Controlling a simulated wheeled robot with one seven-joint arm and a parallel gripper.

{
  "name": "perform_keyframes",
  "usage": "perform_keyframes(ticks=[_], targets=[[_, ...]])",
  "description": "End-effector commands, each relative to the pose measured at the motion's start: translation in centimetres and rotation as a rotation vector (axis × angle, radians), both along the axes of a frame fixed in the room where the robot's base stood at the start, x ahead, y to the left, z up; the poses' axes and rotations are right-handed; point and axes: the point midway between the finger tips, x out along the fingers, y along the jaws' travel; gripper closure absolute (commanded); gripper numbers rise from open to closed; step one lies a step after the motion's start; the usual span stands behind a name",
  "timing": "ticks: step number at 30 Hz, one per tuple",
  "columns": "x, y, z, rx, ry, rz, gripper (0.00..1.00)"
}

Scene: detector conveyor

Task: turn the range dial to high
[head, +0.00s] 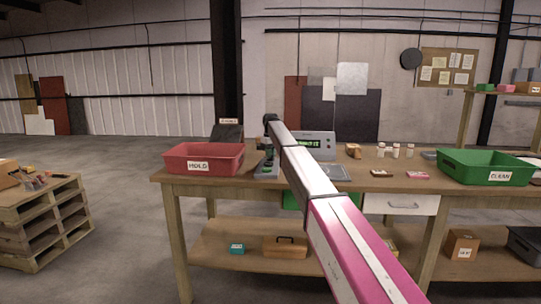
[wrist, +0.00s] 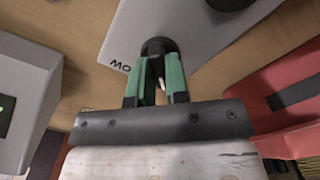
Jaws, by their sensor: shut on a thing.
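The range dial is a dark round knob (wrist: 156,44) on a light grey panel (wrist: 195,38) in the wrist view. Dark lettering, partly hidden, shows on the panel just left of the knob. My gripper (wrist: 158,66) has green fingers, shut on the knob from both sides. A small white mark shows between the fingers; the dial's exact setting is unclear. In the head view my gripper (head: 267,153) is low over the bench, between the red bin and the grey detector (head: 318,151) with its green-lit display. The knob is hidden there.
The red HOLD bin (head: 190,170) stands close left of my gripper and shows at the right in the wrist view (wrist: 288,90). A green CLEAN bin (head: 470,180) and small bottles stand at the bench's right. A pallet stack (head: 40,225) stands at far left.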

Motion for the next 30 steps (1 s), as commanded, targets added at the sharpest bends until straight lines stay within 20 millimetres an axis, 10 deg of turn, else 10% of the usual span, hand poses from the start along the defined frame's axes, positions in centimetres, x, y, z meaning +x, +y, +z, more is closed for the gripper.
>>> perform_keyframes(ticks=[12, 13, 15, 30], targets=[[0.0, 0.0, 0.0, 0.001, -0.001, 0.009, 1.0], [0.0, 0.0, 0.0, 0.001, -0.001, 0.009, 0.75], [0.0, 0.0, 0.0, 0.001, -0.001, 0.008, 0.6], [0.1, 0.0, 1.3, 0.001, -0.001, 0.006, 0.6]])
